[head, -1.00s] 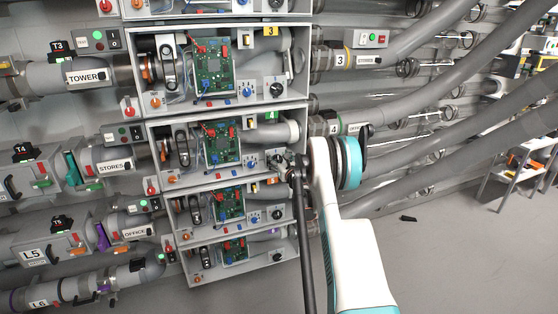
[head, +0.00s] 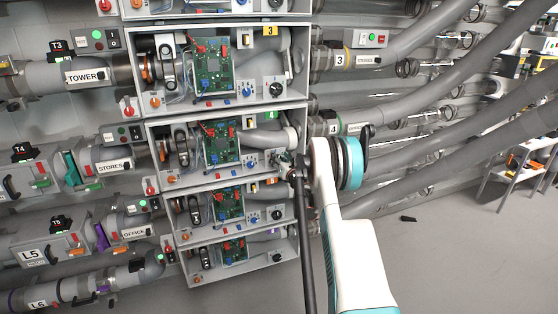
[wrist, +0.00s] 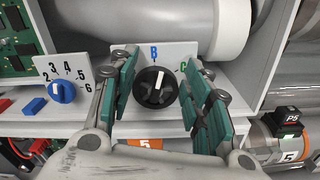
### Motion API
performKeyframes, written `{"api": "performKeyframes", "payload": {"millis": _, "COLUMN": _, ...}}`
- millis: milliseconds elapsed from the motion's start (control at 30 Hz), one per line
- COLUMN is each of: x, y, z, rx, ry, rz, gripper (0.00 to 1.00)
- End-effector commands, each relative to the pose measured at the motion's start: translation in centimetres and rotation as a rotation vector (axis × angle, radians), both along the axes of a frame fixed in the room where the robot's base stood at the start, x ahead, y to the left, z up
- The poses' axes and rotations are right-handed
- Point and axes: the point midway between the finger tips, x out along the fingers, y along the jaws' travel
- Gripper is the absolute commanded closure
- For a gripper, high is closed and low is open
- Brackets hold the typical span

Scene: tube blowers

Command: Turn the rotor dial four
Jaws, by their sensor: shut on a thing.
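Rotor dial four, a round black dial (wrist: 155,87), is in the middle of the wrist view on a light panel. Its white pointer leans slightly right of upright, near the blue B. A green C stands to the right, partly hidden by a finger. My gripper (wrist: 160,76) has its teal-padded fingers on both sides of the dial, shut on it. In the head view my gripper (head: 283,161) is at the right end of the box in the row marked 4 and hides the dial there.
A blue numbered knob (wrist: 62,91) sits left of the dial. A grey pipe (wrist: 150,18) runs just above. The box's right wall (wrist: 268,50) is close to the right finger. In the head view similar boxes are stacked above and below; open floor (head: 440,260) lies at the right.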

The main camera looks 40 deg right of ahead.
Motion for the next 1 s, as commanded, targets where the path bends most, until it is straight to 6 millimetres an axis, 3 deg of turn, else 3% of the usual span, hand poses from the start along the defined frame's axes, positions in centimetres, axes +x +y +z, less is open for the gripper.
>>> {"api": "performKeyframes", "payload": {"millis": 600, "x": -0.3, "y": -1.1, "z": -0.7, "rx": 0.528, "ry": -0.173, "rz": -0.001, "gripper": 0.79}}
{"api": "performKeyframes", "payload": {"millis": 1000, "x": -0.4, "y": -1.3, "z": -1.1, "rx": 0.715, "ry": -0.235, "rz": -0.001, "gripper": 0.79}}
